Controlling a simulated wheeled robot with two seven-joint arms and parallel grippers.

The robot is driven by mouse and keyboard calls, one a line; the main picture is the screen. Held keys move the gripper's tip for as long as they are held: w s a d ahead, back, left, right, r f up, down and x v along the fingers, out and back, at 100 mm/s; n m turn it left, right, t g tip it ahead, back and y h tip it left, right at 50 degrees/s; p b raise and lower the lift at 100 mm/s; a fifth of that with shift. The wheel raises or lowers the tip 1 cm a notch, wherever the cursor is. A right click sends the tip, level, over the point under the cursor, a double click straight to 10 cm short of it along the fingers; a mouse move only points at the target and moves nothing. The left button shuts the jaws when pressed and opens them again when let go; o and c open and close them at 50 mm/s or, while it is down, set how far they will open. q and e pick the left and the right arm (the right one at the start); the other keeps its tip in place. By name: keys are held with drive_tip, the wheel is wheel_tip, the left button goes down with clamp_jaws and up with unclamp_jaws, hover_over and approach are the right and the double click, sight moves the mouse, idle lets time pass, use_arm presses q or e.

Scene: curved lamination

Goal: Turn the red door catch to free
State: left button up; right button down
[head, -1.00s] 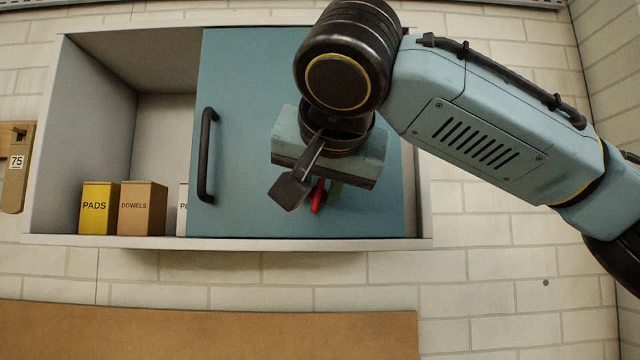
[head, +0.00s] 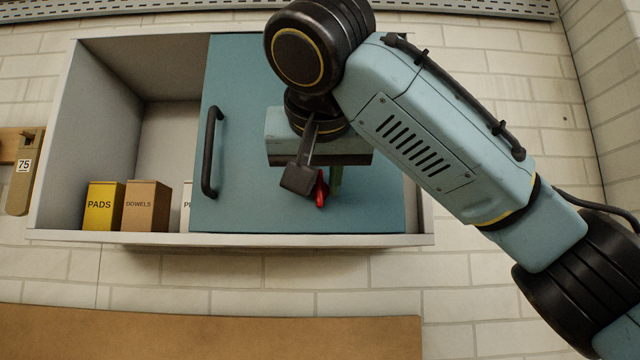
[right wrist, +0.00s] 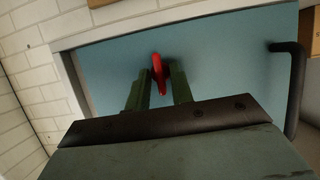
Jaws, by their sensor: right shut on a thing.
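The red door catch (head: 321,188) sits low on the blue door (head: 250,130) of the wall cabinet, partly hidden by my right gripper (head: 327,183) in the head view. In the right wrist view the catch (right wrist: 158,73) stands between the two green fingers of my right gripper (right wrist: 160,86), which is shut on it. The catch looks nearly upright there. The black door handle (head: 210,152) is at the door's left side, and it also shows in the right wrist view (right wrist: 296,90). My left gripper is not in view.
The cabinet's open left part holds a yellow PADS box (head: 103,206), a brown DOWELS box (head: 146,206) and a partly hidden white box (head: 186,207). A tag marked 75 (head: 23,180) hangs at left. A brown panel (head: 200,335) lies below.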

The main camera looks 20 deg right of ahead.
drive_tip(key=shift+r, duration=0.1)
drive_tip(key=c, duration=1.5)
unclamp_jaws()
drive_tip(key=shift+d, duration=0.1)
drive_tip(key=shift+c, duration=0.2)
drive_tip(key=shift+s+a+r+b, duration=0.2)
drive_tip(key=shift+s+b, duration=0.15)
drive_tip(key=shift+s, duration=0.15)
drive_tip(key=b+v, duration=0.3)
drive_tip(key=v, duration=0.9)
drive_tip(key=shift+s+b, duration=0.2)
drive_tip(key=shift+b, duration=0.2)
